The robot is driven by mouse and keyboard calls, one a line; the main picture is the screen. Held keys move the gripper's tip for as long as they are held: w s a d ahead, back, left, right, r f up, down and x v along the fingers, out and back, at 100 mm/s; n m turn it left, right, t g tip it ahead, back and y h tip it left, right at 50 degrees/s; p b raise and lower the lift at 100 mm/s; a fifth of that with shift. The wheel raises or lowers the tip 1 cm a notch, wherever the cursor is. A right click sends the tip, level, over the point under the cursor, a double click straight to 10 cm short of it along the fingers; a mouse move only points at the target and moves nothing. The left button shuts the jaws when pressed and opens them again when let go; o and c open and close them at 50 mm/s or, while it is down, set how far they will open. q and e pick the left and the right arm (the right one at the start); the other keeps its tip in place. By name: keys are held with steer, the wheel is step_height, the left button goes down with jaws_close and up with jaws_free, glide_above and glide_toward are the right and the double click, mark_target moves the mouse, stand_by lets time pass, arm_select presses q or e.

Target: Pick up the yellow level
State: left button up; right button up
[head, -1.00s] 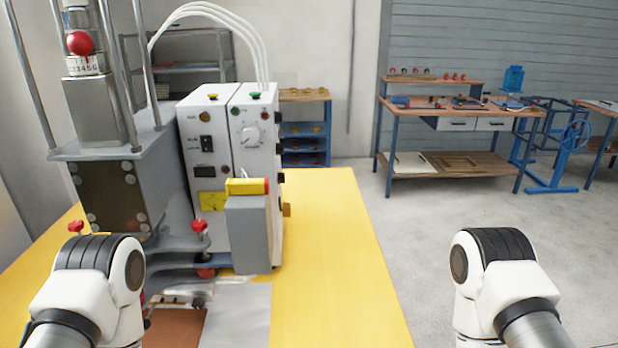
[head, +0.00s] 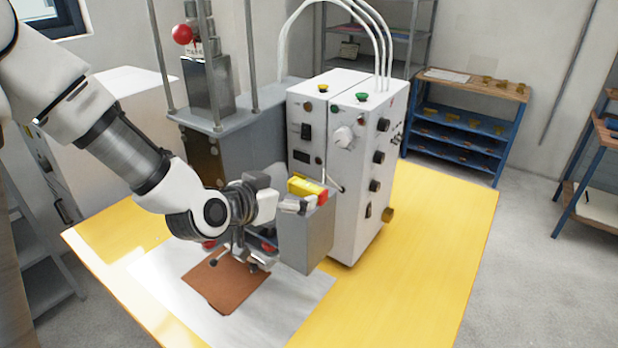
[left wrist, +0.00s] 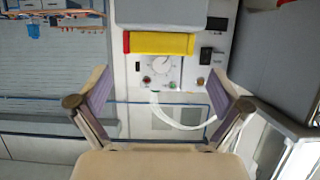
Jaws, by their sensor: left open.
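The yellow level (head: 303,187), a short bar with a red end, lies on top of a grey block at the front of the white machine. My left gripper (head: 288,203) is just in front of the level, on its near left side in the head view. In the left wrist view the level (left wrist: 162,43) shows lengthwise beyond the open fingers (left wrist: 160,95), with its red end to the left. Nothing is between the fingers, and they look apart from the level. My right gripper is not in view.
The white machine (head: 345,150) with knobs and hoses stands right behind the level. The grey block (head: 305,240) carries the level. A brown sheet (head: 225,285) lies below my arm. The yellow table (head: 420,260) is clear at the right. Shelves (head: 460,130) stand behind.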

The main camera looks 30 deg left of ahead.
mark_target(304, 189)
arm_select(q)
steer(key=p+x, duration=0.1)
steer(key=x, duration=0.4)
steer(key=shift+w+d+f+p, duration=0.1)
steer(key=shift+w+f+p, duration=0.1)
steer(key=shift+w+p, duration=0.15)
steer(key=shift+s+d, duration=0.1)
steer(key=c, duration=0.9)
